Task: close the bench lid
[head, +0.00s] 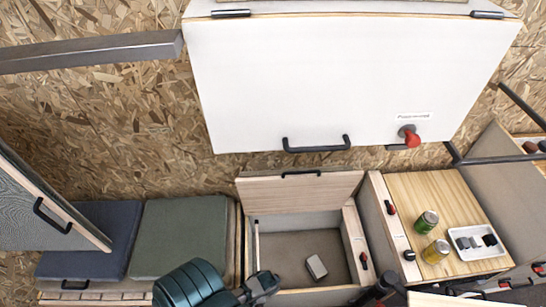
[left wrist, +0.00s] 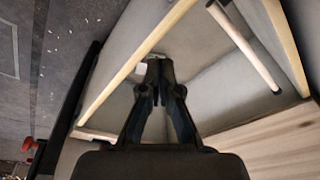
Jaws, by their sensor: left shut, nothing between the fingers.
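The bench lid (head: 300,193) is a pale wooden panel. It stands raised at the back of the open bench compartment (head: 285,240), with a black handle (head: 301,172) near its top edge. A small grey box (head: 316,266) lies inside the compartment. My left gripper (head: 264,282) is at the compartment's front left, apart from the lid. In the left wrist view its fingers (left wrist: 157,72) are together and empty, over the compartment's inside. A dark shape (head: 378,286) at the front right may be my right gripper; its fingers cannot be made out.
Cushions (head: 180,237) lie to the left. A large white cabinet door (head: 350,75) hangs above the lid.

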